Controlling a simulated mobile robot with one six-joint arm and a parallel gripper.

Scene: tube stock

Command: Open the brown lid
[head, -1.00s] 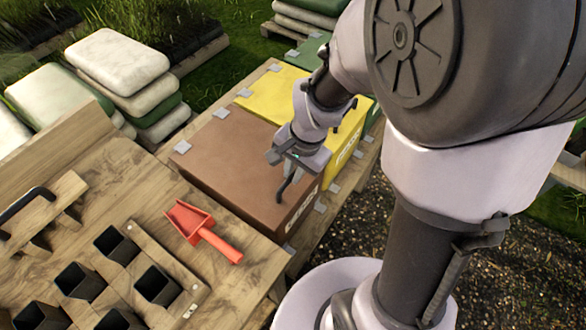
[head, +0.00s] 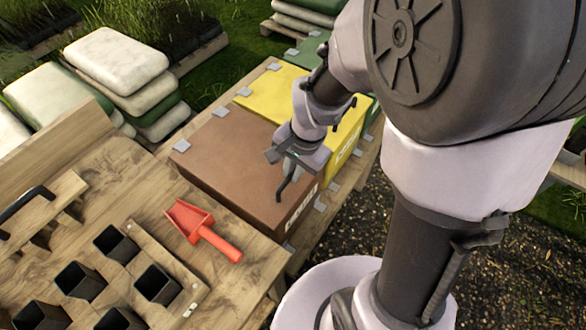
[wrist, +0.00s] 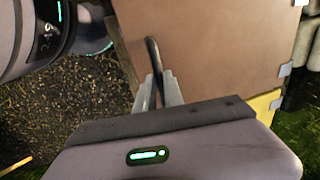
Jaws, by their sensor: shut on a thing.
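The brown lid (head: 225,160) lies flat, or nearly so, on its box beside the yellow one. A dark curved handle (head: 281,192) stands near its front right edge, and grey hinges (head: 181,146) sit along the opposite edge. My gripper (head: 288,175) is at the handle. In the wrist view, my gripper (wrist: 159,90) has its two fingers closed around the dark handle (wrist: 153,56), with the brown lid (wrist: 225,50) beyond. My fingers hide part of the handle.
A yellow lid (head: 270,95) adjoins the brown one. A red scoop (head: 203,230) lies on the wooden bench (head: 150,195), left of the box, near several black pots (head: 115,245). Stacked sacks (head: 115,60) stand behind. Gravel ground lies to the right.

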